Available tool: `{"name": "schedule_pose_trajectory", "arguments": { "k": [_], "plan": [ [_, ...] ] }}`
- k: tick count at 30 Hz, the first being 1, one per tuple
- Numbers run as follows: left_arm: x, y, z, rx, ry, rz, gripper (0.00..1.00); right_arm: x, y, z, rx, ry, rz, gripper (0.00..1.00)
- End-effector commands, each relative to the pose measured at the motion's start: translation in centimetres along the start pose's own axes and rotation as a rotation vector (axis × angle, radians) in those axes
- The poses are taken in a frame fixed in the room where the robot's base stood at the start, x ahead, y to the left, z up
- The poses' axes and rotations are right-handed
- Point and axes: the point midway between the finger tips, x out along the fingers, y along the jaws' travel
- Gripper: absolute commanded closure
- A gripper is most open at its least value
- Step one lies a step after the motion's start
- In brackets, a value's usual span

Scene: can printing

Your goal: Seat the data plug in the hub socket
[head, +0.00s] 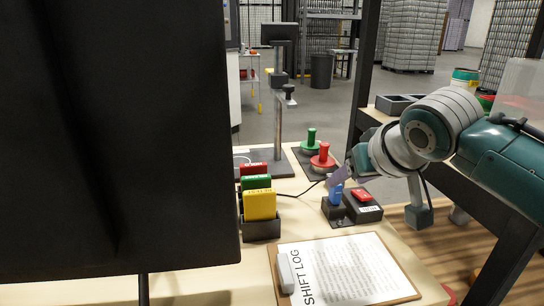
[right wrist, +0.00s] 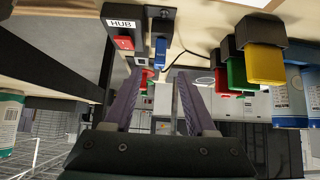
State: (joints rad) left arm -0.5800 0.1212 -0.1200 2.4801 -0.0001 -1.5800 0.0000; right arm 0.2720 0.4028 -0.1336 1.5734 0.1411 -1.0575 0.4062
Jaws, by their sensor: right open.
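The hub (head: 368,211) is a dark box with a white label and a red piece on top, at the right of the bench. It also shows in the right wrist view (right wrist: 110,66), with a small grey square at its end that may be a socket. A blue plug-like piece (head: 336,193) stands upright in a dark holder just left of the hub; it also shows in the right wrist view (right wrist: 160,50). My right gripper (right wrist: 159,76) is open and empty, its purple fingers apart close to the blue piece. My left gripper is out of view.
A rack (head: 262,229) holds red, green and yellow blocks. A clipboard (head: 397,284) reading SHIFT LOG lies in front. Red and green knobs (head: 322,160) stand behind the hub. A thin dark cable (head: 309,188) runs over the bench. A large black panel (head: 110,140) blocks the left.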

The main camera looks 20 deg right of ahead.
Motion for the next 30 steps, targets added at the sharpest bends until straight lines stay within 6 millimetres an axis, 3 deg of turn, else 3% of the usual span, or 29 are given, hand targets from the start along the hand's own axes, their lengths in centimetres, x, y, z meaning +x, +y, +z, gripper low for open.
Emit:
{"name": "schedule_pose_trajectory", "arguments": {
  "k": [7, 24, 26, 30],
  "plan": [
    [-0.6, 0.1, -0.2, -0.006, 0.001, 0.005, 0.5, -2.3, 0.0, 0.0, 0.0, 0.0, 0.0, 0.44],
    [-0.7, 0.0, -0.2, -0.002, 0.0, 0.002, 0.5, -2.6, -0.1, 0.2, -0.004, -0.005, -0.002, 0.44],
    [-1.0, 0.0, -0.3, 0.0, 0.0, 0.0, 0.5, -3.0, -0.6, 1.1, -0.021, -0.022, -0.008, 0.44],
    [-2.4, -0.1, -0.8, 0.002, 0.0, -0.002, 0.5, -6.3, -2.9, 6.3, -0.118, -0.126, -0.05, 0.44]
  ]
}}
